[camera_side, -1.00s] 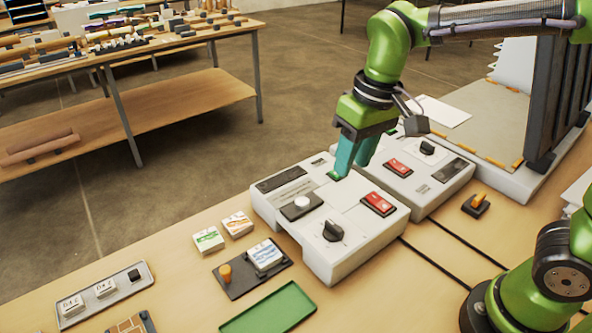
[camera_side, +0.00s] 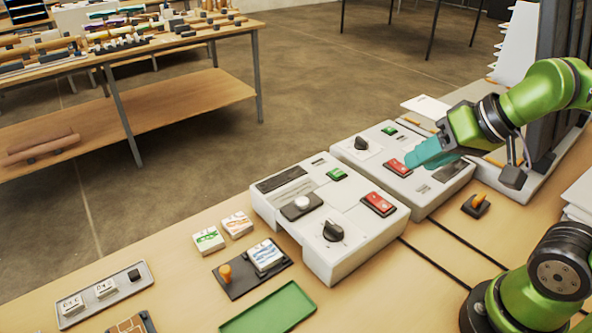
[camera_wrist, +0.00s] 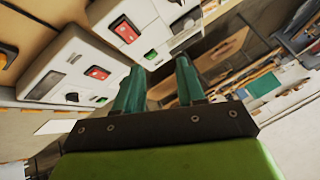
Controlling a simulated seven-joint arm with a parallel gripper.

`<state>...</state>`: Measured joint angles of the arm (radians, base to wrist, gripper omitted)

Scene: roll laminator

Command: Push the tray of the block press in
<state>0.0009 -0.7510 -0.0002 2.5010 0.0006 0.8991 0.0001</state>
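No part is clearly marked as the block press. A dark plate (camera_side: 238,284) with an orange knob (camera_side: 225,273) and a blue-and-white block (camera_side: 266,256) lies on the bench in front of the front white machine (camera_side: 335,259). I cannot tell whether this plate is the press's tray. My gripper (camera_side: 411,160) is over the rear white machine (camera_side: 366,169), beside its red switch (camera_side: 398,167), far from the plate. Contact there cannot be told. In the wrist view, the two teal fingers (camera_wrist: 159,66) are apart with nothing between them.
A green tray (camera_side: 268,310) lies at the bench's front. A metal tray (camera_side: 139,268) with small white blocks lies left. Two loose labelled blocks (camera_side: 208,240) stand behind the dark plate. Dark cables cross the bench.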

